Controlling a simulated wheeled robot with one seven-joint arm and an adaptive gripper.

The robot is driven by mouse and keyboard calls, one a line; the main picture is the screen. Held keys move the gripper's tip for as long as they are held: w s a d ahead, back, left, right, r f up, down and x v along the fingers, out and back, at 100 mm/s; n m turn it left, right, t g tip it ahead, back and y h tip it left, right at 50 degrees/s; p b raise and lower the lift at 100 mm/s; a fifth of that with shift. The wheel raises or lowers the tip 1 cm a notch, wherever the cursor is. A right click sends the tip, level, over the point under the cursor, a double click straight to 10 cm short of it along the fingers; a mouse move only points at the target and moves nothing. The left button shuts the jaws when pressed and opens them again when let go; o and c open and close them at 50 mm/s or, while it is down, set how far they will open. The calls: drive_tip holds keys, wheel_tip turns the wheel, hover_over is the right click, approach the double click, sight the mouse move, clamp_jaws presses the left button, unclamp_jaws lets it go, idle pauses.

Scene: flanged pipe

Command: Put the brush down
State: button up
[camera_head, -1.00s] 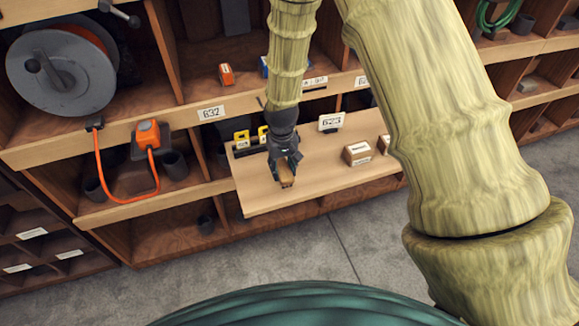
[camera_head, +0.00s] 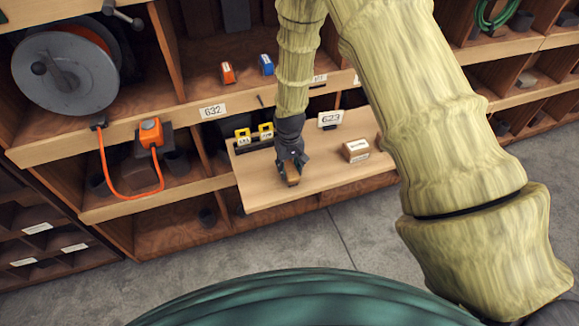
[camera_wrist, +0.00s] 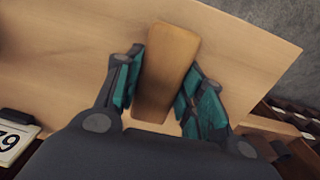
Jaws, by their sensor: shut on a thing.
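The brush shows as a tan wooden block (camera_wrist: 167,72) between the teal finger pads of my gripper (camera_wrist: 160,95) in the wrist view. Its bristles are hidden from this side. In the head view my gripper (camera_head: 291,172) points down over the left part of a light wooden pull-out shelf (camera_head: 262,198), with the brush (camera_head: 292,181) small between its fingertips. I cannot tell whether the brush touches the shelf.
A small cardboard box (camera_head: 355,151) stands right of my gripper on the shelf. The shelf's front strip is clear. An orange cable (camera_head: 128,190) hangs at left.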

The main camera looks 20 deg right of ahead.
sight(290, 168)
drive_tip(key=shift+f, duration=0.15)
drive_tip(key=o, duration=1.1)
drive_tip(key=shift+r+b, duration=2.35)
drive_tip(key=shift+r, duration=3.8)
drive_tip(key=shift+s+f, duration=0.1)
